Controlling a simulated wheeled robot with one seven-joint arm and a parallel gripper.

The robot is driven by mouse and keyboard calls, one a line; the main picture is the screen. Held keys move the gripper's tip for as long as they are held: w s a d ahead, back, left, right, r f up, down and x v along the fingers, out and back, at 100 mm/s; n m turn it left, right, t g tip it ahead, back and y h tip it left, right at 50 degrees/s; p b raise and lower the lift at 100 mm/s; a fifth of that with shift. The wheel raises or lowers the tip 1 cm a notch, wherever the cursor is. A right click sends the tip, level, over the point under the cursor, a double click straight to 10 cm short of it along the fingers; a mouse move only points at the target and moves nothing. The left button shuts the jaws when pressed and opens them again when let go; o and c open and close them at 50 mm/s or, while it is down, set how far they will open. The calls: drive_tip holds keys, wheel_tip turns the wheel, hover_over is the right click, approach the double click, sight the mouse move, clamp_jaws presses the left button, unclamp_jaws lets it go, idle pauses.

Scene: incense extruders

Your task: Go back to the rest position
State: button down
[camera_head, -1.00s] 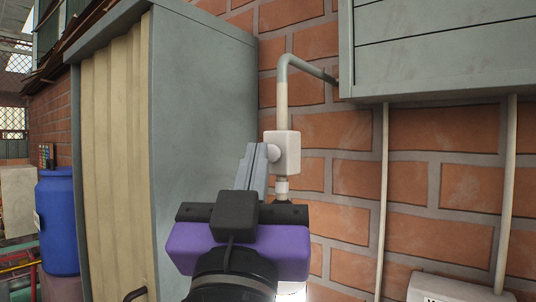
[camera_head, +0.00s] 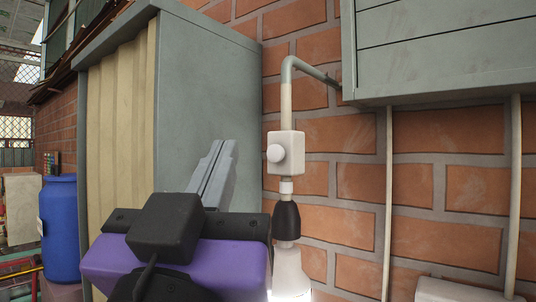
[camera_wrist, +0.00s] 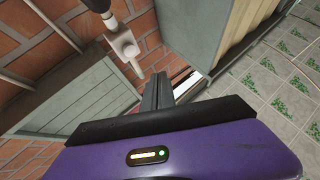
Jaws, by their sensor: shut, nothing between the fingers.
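My gripper (camera_head: 219,155) is in the lower middle of the head view, with a purple body and grey fingers pointing up and away. Its fingers are together with nothing between them. In the wrist view my gripper (camera_wrist: 157,80) also shows its grey fingers side by side. The gripper is in front of the grey cabinet and left of a white switch box (camera_head: 285,153) on the brick wall. It looks apart from the switch box in the head view.
A lit lamp (camera_head: 289,272) hangs below the switch box. A grey cabinet (camera_head: 205,105) stands behind my gripper. A grey wall box (camera_head: 440,50) is at upper right. A blue barrel (camera_head: 60,230) stands far left. Open tiled floor (camera_wrist: 275,95) shows in the wrist view.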

drive_tip(key=s+a+f+n+y, duration=0.2)
drive_tip(key=a+f+n+y, duration=0.35)
drive_tip(key=n+y, duration=0.4)
drive_tip(key=s+d+f+g+y, duration=0.15)
drive_tip(key=d+f, duration=0.35)
drive_tip(key=f, duration=0.7)
drive_tip(key=s+d+f+g+y, duration=0.15)
drive_tip(key=d+f, duration=0.25)
drive_tip(key=f, duration=0.7)
drive_tip(key=s+d+f+m+g+h, duration=0.7)
drive_tip(key=s+d+f, duration=1.3)
drive_tip(key=s+f, duration=0.3)
drive_tip(key=shift+s+d+f+m+h, duration=0.3)
drive_tip(key=shift+m+h, duration=0.35)
drive_tip(key=shift+h, duration=0.6)
